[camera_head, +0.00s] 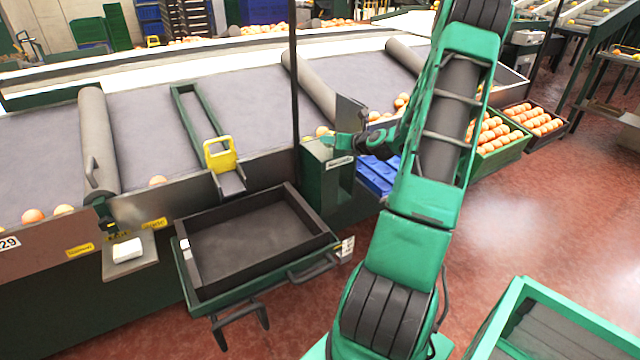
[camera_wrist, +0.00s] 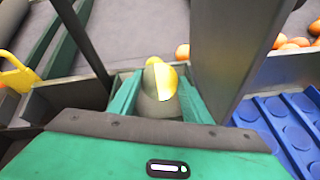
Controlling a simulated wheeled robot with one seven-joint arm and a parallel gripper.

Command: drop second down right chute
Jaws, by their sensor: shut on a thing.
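My gripper (camera_wrist: 158,95) is shut on a round fruit (camera_wrist: 166,80), yellow on one side and greyish below, between its two green fingers in the wrist view. In the head view my gripper (camera_head: 345,143) is over the top of a green box-like chute (camera_head: 316,190) with a small white label at its upper edge. The fruit is hard to make out there. I cannot tell how far the held fruit is above the chute's opening.
A dark upright plate (camera_wrist: 225,50) stands close right of my gripper. A thin dark post (camera_head: 294,90) rises left of the chute. A yellow-handled gate (camera_head: 220,155) and an empty dark tray (camera_head: 250,245) are to the left. A blue crate (camera_head: 376,176) is to the right.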

